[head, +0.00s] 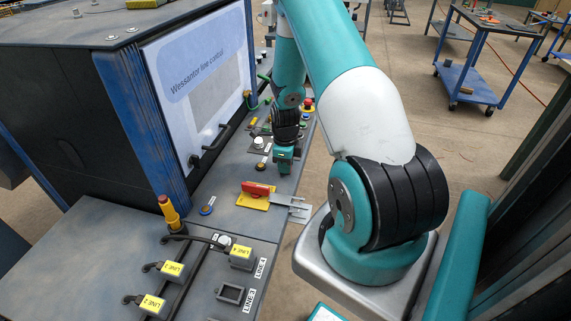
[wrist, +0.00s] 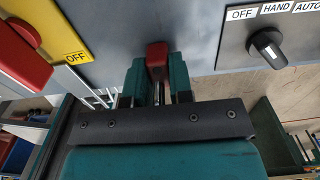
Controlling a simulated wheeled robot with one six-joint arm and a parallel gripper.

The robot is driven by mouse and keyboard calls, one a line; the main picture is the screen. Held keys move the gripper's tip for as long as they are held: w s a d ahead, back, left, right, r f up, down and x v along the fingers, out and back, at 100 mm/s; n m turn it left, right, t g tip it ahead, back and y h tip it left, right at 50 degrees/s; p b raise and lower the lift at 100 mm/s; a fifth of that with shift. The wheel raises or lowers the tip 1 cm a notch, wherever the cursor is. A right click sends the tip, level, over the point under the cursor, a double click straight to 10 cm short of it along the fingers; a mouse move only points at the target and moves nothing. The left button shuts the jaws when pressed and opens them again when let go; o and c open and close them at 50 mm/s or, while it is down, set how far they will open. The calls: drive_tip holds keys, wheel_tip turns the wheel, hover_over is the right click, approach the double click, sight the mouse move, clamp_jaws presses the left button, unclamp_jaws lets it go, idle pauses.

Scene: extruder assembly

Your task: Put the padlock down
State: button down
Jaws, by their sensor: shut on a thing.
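The padlock (wrist: 156,55) shows in the wrist view as a small red body with a metal part below it, between my two teal fingers. My gripper (wrist: 157,78) is shut on it. The padlock appears close to the grey panel surface, but I cannot tell whether it touches. In the head view my gripper (head: 284,158) is low over the right part of the console, beyond the red switch handle. The padlock is too small or hidden to make out there.
A red handle (head: 258,189) on a yellow plate, marked OFF, and a grey metal bracket (head: 293,208) are on the console nearer the camera. A black selector knob (wrist: 266,46) is right of my gripper. Yellow-labelled plugs (head: 172,270) and a dark cabinet (head: 80,100) stand left.

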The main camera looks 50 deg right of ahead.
drive_tip(key=shift+f, duration=0.15)
drive_tip(key=c, duration=1)
unclamp_jaws()
